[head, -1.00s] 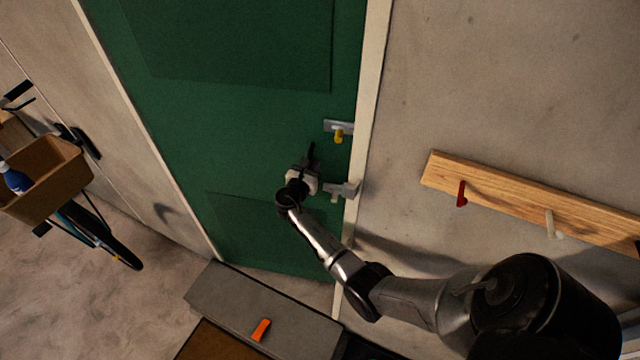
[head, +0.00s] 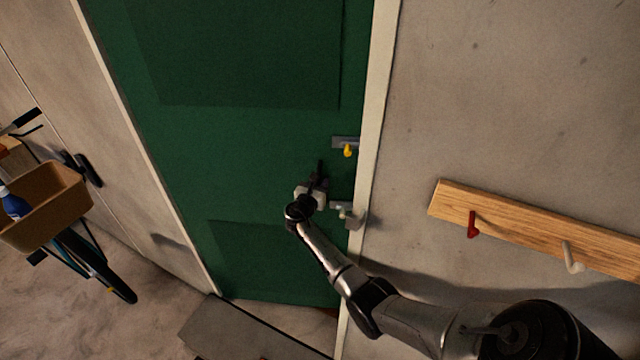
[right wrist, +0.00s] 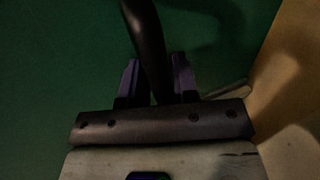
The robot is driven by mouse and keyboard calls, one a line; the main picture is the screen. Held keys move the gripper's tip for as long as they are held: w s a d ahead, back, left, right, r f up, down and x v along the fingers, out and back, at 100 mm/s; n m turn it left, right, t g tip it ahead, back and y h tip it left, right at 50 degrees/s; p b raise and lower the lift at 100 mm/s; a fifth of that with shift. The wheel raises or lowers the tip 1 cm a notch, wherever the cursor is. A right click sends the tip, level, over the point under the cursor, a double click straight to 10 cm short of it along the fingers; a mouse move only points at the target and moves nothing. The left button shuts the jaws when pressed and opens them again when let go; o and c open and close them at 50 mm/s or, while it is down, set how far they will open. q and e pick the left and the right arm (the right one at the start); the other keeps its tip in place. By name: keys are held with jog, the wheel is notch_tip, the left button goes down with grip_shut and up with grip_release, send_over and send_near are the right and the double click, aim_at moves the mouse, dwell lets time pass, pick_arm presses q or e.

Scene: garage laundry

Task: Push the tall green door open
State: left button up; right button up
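The tall green door (head: 240,160) stands in a pale frame in the head view, and its green face fills the left of the right wrist view. A dark bar handle (right wrist: 148,45) comes down between the two fingers of my right gripper (right wrist: 156,82), which close in on both sides of it. In the head view my right gripper (head: 316,180) is at the door's right side, with the handle's dark end above it. A grey bolt with a yellow knob (head: 347,148) sits above the gripper. A grey latch with a pale knob (head: 346,213) sits beside it. My left gripper is not in view.
A wooden rail (head: 520,225) with a red peg and a pale peg is on the right wall. A bicycle with a brown basket (head: 50,215) stands at the left. A low grey bench (head: 235,332) is in front of the door.

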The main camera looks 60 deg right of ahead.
jog(key=s+a+b, duration=0.1)
jog(key=a, duration=1.2)
jog(key=shift+s+a, duration=0.35)
